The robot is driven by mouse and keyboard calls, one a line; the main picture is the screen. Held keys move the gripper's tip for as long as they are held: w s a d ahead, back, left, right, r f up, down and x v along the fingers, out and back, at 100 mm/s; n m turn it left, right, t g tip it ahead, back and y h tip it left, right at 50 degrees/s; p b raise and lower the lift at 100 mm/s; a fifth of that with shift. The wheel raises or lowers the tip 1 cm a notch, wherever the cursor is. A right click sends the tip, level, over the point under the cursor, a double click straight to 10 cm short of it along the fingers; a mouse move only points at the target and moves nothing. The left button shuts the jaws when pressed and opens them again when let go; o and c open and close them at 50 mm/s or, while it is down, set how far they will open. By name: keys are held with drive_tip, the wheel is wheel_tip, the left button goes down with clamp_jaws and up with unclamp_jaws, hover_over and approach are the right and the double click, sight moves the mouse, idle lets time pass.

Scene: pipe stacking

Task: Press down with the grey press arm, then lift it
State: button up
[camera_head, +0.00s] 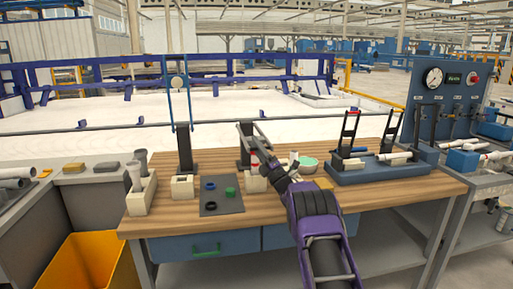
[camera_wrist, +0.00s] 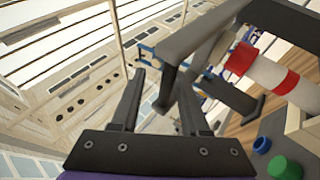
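The grey press arm (camera_wrist: 205,35) crosses the wrist view from the top and ends in a crosspiece near the right fingertip. My gripper (camera_wrist: 160,78) has its two fingers apart, with the crosspiece between or just beyond them; contact cannot be told. In the head view my gripper (camera_head: 258,141) is up at the press, over the middle of the bench, and partly covers the arm. The press column (camera_head: 245,157) is dark. A white pipe with red bands (camera_wrist: 270,74) stands under the arm in a beige block (camera_wrist: 307,135).
A second press with a raised blue arm (camera_head: 179,88) stands to the left. A dark mat (camera_head: 221,207) holds blue and green rings. A pale green bowl (camera_head: 308,163) and a blue clamp fixture (camera_head: 385,171) are to the right. Free bench (camera_head: 160,222) lies at the front.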

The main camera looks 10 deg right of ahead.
drive_tip(key=shift+f, duration=0.15)
drive_tip(key=v, duration=1.7)
drive_tip(key=shift+s, duration=0.2)
drive_tip(key=shift+d, duration=0.15)
drive_tip(key=shift+c, duration=0.4)
